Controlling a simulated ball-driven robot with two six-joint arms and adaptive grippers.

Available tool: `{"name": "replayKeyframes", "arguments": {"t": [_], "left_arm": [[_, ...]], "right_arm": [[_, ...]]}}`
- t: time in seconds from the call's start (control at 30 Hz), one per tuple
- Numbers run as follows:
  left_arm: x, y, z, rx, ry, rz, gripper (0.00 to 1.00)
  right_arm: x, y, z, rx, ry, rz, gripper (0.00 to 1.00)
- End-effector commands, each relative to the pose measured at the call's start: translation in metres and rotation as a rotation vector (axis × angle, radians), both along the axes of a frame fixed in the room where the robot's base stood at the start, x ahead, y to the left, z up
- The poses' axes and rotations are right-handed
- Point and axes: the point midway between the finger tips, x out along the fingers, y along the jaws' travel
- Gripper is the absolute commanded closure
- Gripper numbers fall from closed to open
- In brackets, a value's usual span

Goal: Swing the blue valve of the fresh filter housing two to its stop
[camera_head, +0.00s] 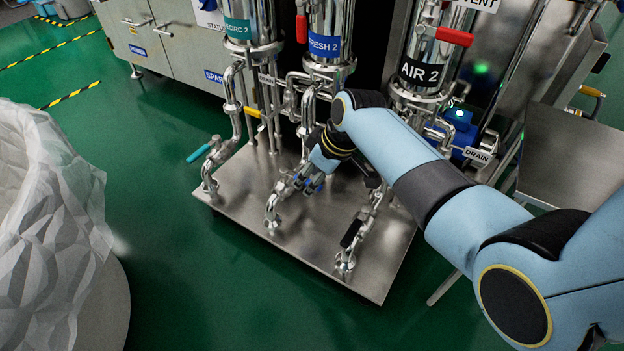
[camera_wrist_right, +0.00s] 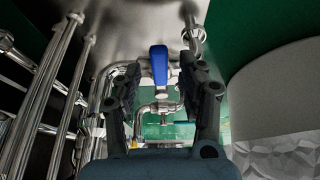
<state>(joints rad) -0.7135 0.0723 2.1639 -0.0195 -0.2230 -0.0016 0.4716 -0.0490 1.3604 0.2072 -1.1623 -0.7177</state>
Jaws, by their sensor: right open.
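The fresh filter housing two (camera_head: 331,18) is a steel cylinder with a blue "FRESH 2" label, at the top middle of the head view. Its piping runs down to the steel floor plate. The blue valve handle (camera_wrist_right: 158,64) shows in the right wrist view, upright between my finger ends, with gaps seen on both sides. My left gripper is out of view.
A teal-handled valve (camera_head: 198,152) stands to the left, a black-handled one (camera_head: 351,233) to the right. A yellow handle (camera_head: 252,112) and the AIR 2 housing (camera_head: 421,74) are close by. The steel plate (camera_head: 250,180) carries the pipes. A white-lined bin (camera_head: 45,200) stands at left.

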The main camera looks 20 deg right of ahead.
Motion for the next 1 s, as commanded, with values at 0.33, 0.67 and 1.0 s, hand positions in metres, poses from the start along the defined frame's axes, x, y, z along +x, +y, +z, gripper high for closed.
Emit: {"name": "replayKeyframes", "arguments": {"t": [0.33,0.67,1.0], "left_arm": [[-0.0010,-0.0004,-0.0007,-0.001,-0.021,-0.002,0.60],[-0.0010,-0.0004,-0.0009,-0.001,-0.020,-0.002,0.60],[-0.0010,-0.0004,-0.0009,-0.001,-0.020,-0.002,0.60]], "right_arm": [[0.0011,0.0006,-0.0019,0.000,-0.001,0.000,0.60],[0.0008,0.0005,-0.0020,-0.001,-0.001,0.000,0.98],[0.0006,0.0003,-0.0022,0.000,0.000,0.000,1.00]]}}
